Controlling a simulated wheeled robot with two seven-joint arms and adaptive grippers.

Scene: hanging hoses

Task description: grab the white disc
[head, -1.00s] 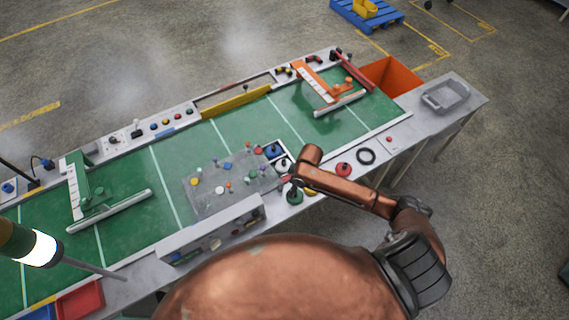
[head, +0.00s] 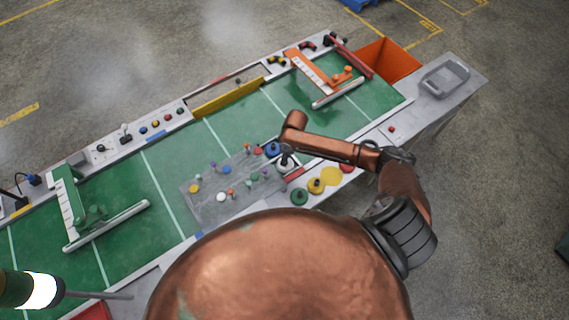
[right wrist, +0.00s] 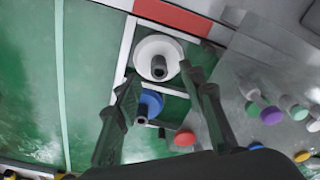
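The white disc (right wrist: 150,53) has a dark upright knob and sits in a white-framed slot in the right wrist view. It also shows in the head view (head: 286,166), partly hidden by my right gripper (head: 284,154). In the right wrist view my right gripper (right wrist: 166,82) is open, its fingers spread on either side of the disc's near edge, with nothing between them held. I cannot tell its exact height above the disc. My left gripper is in neither current view.
A blue disc (right wrist: 150,103) sits beside the white one. A grey board (head: 216,190) with several coloured knobs lies alongside. Green (head: 299,197) and yellow (head: 316,186) discs stand near the table's front edge. An orange bin (head: 388,62) is at the far right.

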